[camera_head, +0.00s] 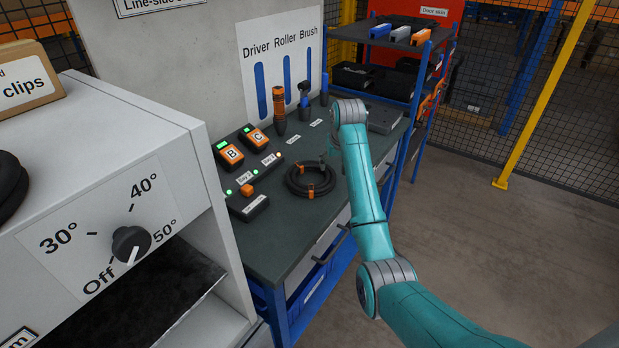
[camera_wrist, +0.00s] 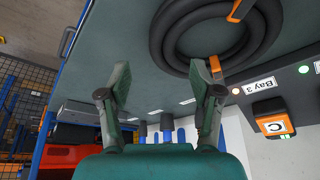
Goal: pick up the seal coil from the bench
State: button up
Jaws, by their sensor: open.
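The seal coil (camera_head: 329,186) is a black ring of hose with orange clips. It lies flat on the dark bench top (camera_head: 275,238). In the wrist view the seal coil (camera_wrist: 166,38) fills the upper right, with an orange clip at its edge. My gripper (camera_wrist: 163,82) is open, with empty space between its two fingers. The right finger overlaps the coil's near edge in that view; the fingers appear apart from the coil, but I cannot tell the exact gap. In the head view my arm hides most of the gripper, just behind the coil.
Battery chargers with orange-topped batteries B (camera_head: 231,155) and C (camera_head: 258,138) stand left of the coil. An orange driver (camera_head: 279,105) and other tools stand at the back. A grey case (camera_head: 384,119) is at the far right.

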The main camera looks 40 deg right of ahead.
aim_at(330, 172)
jog(key=shift+x, duration=3.2)
jog(key=shift+w+a+r, duration=0.1)
jog(key=shift+w, duration=0.1)
grip_shut()
